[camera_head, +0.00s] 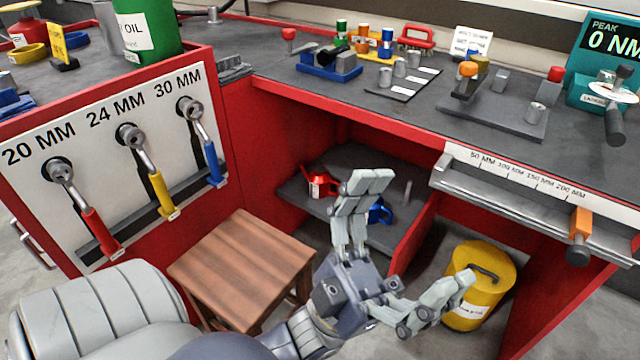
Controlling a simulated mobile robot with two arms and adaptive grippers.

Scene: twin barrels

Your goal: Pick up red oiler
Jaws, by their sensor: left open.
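The red oiler (321,184) stands on the grey shelf (300,200) inside the red workbench, towards the shelf's left part. It is small and has a white label. My left gripper (415,240) is in front of the shelf with its fingers spread wide, open and empty. Its upper finger rises just right of the red oiler in the picture and hides part of the shelf. A blue object (380,212), perhaps another oiler, is partly hidden behind that finger. My right gripper is not in view.
A wooden stool (243,265) stands left of my gripper. A yellow barrel (480,287) stands on the floor at right. A red divider (413,238) borders the shelf. Wrenches hang on the left panel (95,150). The bench top (350,90) overhangs the shelf.

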